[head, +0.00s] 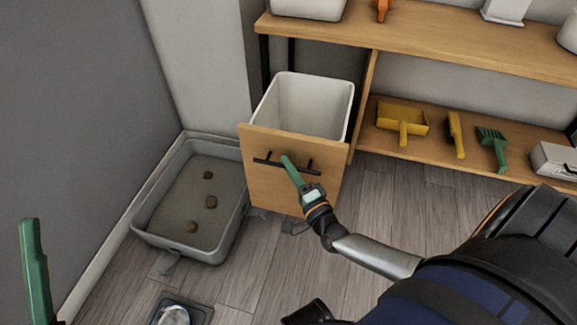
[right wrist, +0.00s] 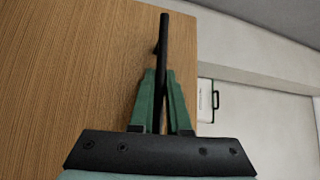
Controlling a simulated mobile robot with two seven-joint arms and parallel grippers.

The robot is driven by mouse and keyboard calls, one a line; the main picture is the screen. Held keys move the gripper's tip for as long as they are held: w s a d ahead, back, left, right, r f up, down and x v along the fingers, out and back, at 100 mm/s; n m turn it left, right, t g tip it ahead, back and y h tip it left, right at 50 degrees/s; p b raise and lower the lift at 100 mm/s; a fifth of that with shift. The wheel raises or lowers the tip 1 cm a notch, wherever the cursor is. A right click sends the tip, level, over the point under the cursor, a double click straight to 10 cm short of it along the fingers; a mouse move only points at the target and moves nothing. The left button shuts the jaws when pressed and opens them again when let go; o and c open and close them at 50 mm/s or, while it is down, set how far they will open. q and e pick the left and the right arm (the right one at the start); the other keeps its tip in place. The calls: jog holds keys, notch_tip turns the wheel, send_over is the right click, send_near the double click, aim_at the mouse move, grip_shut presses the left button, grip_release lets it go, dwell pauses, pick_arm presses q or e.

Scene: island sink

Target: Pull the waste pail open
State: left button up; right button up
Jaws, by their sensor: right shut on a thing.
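The waste pail (head: 290,110) is a white open bin behind a wooden front panel (head: 262,190), pulled out from under the shelf unit. A black bar handle (head: 270,163) runs across the panel. My right gripper (head: 287,160) is shut on this handle; in the right wrist view its green fingers (right wrist: 160,92) close around the black bar (right wrist: 164,40) beside the wood panel (right wrist: 80,70). My left gripper (head: 36,275) shows only as a green finger at the lower left, away from the pail; whether it is open is unclear.
A grey litter tray (head: 145,218) with several brown clumps sits left of the pail, close to its panel. A small dark tray (head: 203,311) lies at the bottom. Yellow scoop (head: 402,119) and green tool (head: 492,142) rest on the lower shelf. Floor ahead of the panel is partly clear.

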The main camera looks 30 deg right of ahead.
aim_at(295, 158)
grip_shut()
dwell(0.8)
jog(key=w+d+b, duration=0.1)
jog(key=w+d, duration=0.1)
jog(key=d, duration=0.1)
jog(key=shift+w+d+f+b, duration=0.1)
jog(key=shift+w+f+b, duration=0.05)
jog(key=shift+w+b, duration=0.2)
jog(key=shift+w+d, duration=0.3)
jog(key=shift+d, duration=0.1)
jog(key=o, duration=0.6)
grip_release()
jog(key=shift+s+a, duration=0.1)
